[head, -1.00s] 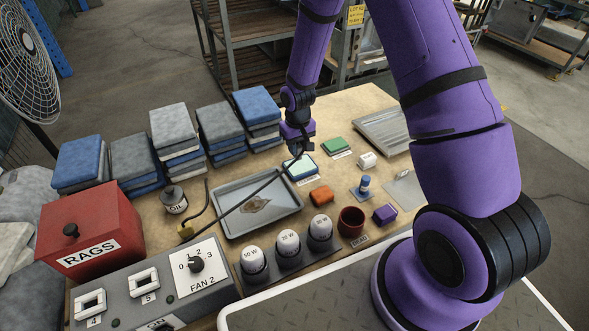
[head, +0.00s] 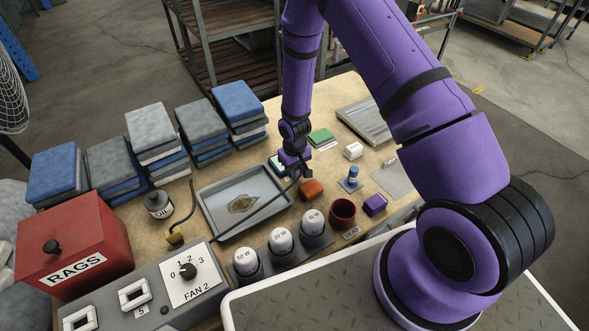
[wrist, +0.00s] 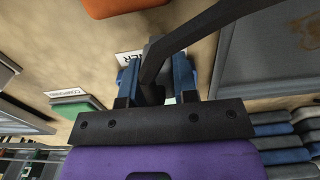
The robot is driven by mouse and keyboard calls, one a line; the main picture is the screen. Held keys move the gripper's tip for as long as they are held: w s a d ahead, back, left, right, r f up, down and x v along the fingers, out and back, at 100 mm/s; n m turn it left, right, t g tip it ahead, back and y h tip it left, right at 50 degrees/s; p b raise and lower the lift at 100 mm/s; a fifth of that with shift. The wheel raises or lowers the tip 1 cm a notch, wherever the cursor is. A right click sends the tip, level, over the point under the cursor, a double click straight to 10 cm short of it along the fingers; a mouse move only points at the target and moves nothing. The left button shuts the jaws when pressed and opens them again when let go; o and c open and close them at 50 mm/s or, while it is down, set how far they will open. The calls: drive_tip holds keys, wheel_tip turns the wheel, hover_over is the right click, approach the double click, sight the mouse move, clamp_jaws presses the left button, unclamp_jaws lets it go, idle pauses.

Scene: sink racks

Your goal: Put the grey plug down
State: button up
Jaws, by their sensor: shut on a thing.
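My gripper (head: 297,173) is shut on the grey plug, low over the table between the tray and the orange block. In the wrist view the plug (wrist: 153,47) shows between the blue-grey fingers, partly hidden by its dark cable (wrist: 178,38). The cable (head: 262,207) also shows in the head view, running from the gripper down left across the tray to the front panel. A mint-topped pad (head: 277,163) is mostly hidden behind the gripper. Whether the plug touches the table cannot be told.
An orange block (head: 312,189) lies just right of the gripper, with a dark red cup (head: 342,213) nearer. The metal tray (head: 208,199) is to the left. A white block (head: 353,150), blue-topped piece (head: 352,178) and purple block (head: 375,204) stand right. Stacked cloths (head: 238,101) are behind left.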

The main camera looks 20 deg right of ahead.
drive_tip(key=shift+f, duration=0.25)
drive_tip(key=shift+f, duration=0.15)
drive_tip(key=o, duration=0.9)
wheel_tip(320, 180, up, 12)
drive_tip(key=shift+r, duration=0.2)
